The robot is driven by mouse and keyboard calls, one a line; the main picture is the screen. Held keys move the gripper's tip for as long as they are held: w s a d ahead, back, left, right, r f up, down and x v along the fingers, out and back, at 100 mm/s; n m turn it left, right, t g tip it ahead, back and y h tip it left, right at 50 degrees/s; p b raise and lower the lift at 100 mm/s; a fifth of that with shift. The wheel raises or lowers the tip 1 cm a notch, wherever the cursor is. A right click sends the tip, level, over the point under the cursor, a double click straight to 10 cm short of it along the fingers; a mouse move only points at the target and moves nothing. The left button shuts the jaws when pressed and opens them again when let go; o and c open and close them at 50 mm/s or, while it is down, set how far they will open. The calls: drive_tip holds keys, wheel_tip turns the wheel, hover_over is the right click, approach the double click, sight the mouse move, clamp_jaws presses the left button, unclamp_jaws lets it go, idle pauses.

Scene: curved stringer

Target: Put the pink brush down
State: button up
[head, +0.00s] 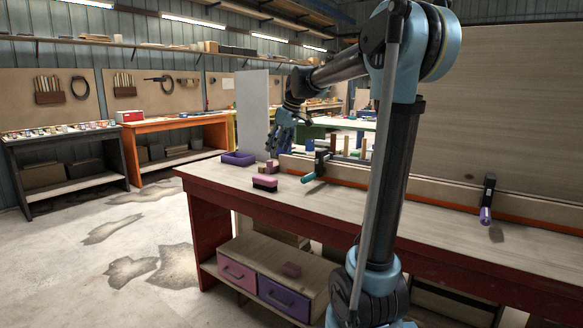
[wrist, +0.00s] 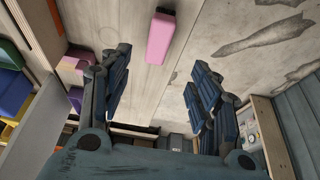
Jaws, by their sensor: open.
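The pink brush (head: 265,182) lies on the workbench top near its left end, pink side up with a dark strip below. It also shows in the wrist view (wrist: 160,37) at the top middle, past the fingertips. My gripper (head: 279,146) is above the bench, behind the brush in the head view. In the wrist view my gripper (wrist: 160,62) has its two fingers wide apart with nothing between them. The brush is apart from both fingers.
Bare bench top (head: 330,200) lies in front of the clamp. Pink and purple drawers (head: 237,273) sit underneath.

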drive_tip(key=s+d+f+m+h, duration=0.1)
drive_tip(key=s+d+f+m, duration=0.1)
drive_tip(key=s+d+f, duration=0.3)
drive_tip(key=s+d+f+m, duration=0.1)
drive_tip(key=s+d, duration=0.1)
drive_tip(key=s, duration=0.5)
drive_tip(key=s+d+f+m+h, duration=0.1)
drive_tip(key=s+d+f+m, duration=0.1)
drive_tip(key=s+d+f, duration=0.3)
drive_tip(key=s+d+f+m, duration=0.2)
drive_tip(key=s+d+f, duration=0.1)
drive_tip(key=s+f, duration=0.5)
drive_tip(key=s+d+f+m+h, duration=0.1)
drive_tip(key=s+d+f+m, duration=0.2)
drive_tip(key=s+f, duration=0.5)
drive_tip(key=s+d, duration=0.1)
drive_tip(key=s, duration=0.2)
drive_tip(key=shift+s+g, duration=0.2)
drive_tip(key=shift+g, duration=0.1)
drive_tip(key=shift+f, duration=0.1)
drive_tip(key=shift+w+f, duration=0.2)
drive_tip(key=shift+w, duration=0.25)
drive_tip(key=shift+c, duration=0.5)
